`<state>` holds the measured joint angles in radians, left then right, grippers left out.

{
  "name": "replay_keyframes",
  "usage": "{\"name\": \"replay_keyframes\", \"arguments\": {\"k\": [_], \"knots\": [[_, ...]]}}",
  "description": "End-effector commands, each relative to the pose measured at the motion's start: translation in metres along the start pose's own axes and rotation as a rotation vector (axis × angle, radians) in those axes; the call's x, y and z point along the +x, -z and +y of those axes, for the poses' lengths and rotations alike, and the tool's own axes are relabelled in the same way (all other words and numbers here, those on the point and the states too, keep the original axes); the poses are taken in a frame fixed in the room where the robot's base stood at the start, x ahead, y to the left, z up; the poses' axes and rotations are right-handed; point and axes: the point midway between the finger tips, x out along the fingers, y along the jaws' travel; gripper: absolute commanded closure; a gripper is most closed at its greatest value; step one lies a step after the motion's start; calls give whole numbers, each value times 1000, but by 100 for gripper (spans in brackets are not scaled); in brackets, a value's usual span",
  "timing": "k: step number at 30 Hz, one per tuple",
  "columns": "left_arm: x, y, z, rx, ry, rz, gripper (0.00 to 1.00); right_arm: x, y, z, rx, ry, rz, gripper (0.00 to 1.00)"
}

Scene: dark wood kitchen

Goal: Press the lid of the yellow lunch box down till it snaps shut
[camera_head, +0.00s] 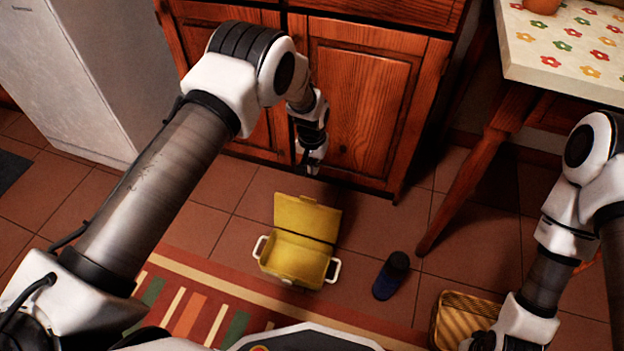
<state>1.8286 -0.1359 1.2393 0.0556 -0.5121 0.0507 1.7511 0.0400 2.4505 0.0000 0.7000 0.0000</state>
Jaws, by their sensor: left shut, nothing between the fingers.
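The yellow lunch box (292,268) stands on the tiled floor in the head view, with white handles at its left and right sides. Its lid (306,218) is open and stands up at the back, so the inside of the box shows. My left gripper (313,168) is shut and empty. It appears behind and above the lid's top edge, in front of the cabinet doors, apart from the lid. My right gripper (482,341) is at the bottom edge by a wicker basket, mostly hidden, and its fingers do not show clearly.
A dark blue slipper (391,276) lies right of the box. The wicker basket (453,307) is farther right. A striped rug (215,298) lies in front. Wooden cabinets (358,108) stand behind, and a table (560,55) with a flowered cloth stands at the upper right.

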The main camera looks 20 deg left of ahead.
Motion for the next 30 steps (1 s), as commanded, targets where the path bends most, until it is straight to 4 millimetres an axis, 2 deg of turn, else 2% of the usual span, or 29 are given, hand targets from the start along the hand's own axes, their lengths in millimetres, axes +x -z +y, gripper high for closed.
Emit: {"name": "replay_keyframes", "arguments": {"k": [1,11,13,19,30], "knots": [[15,-1,0,0,0,-2,100,10,0,0,0,0,0,60],[90,-2,0,-2,0,-1,100,50,0,0,0,0,-1,60],[80,-11,0,0,1,-1,100,48,0,0,0,0,-1,60],[71,-35,0,0,0,-2,100,54,0,1,2,0,1,60],[69,-39,0,-1,0,-1,100,54,0,1,2,0,1,60]]}}
